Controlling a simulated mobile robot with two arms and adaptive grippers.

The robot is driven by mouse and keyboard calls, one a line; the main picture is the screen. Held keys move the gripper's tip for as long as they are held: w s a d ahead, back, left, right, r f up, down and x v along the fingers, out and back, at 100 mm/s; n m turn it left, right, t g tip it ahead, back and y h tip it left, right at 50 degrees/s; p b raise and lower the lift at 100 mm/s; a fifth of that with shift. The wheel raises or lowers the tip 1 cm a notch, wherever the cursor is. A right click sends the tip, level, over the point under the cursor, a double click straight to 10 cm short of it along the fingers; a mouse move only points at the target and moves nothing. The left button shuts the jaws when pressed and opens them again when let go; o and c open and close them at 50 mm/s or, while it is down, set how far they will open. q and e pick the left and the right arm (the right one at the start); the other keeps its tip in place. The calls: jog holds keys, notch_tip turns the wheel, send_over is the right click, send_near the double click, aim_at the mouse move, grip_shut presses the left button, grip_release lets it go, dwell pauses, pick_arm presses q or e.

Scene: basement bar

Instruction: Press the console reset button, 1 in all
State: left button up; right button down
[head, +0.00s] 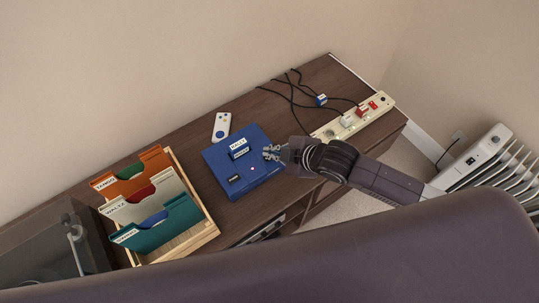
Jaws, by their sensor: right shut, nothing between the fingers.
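A blue console (229,173) sits on the dark wooden cabinet top, with labels on its upper face and a dark label near its lower left corner. A small pale dot (252,168) shows on its top near the front right; I cannot tell if it is the reset button. My right gripper (268,152) reaches in from the right with its fingers shut and empty, over or beside the console's right edge. I cannot tell whether it touches the console. My left gripper is not in view.
A wooden box (208,222) of labelled folders stands left of the console. A white remote (222,126) lies behind it. A power strip (361,116) with plugs and black cables (291,90) is at the right. A white radiator (487,150) stands far right.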

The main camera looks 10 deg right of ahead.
jog(key=shift+f, duration=0.65)
dwell(0.8)
jog(key=shift+r+p, duration=0.85)
jog(key=shift+p, duration=0.1)
notch_tip(320, 180, up, 5)
jog(key=p, duration=0.5)
jog(key=shift+r, duration=0.1)
dwell(0.5)
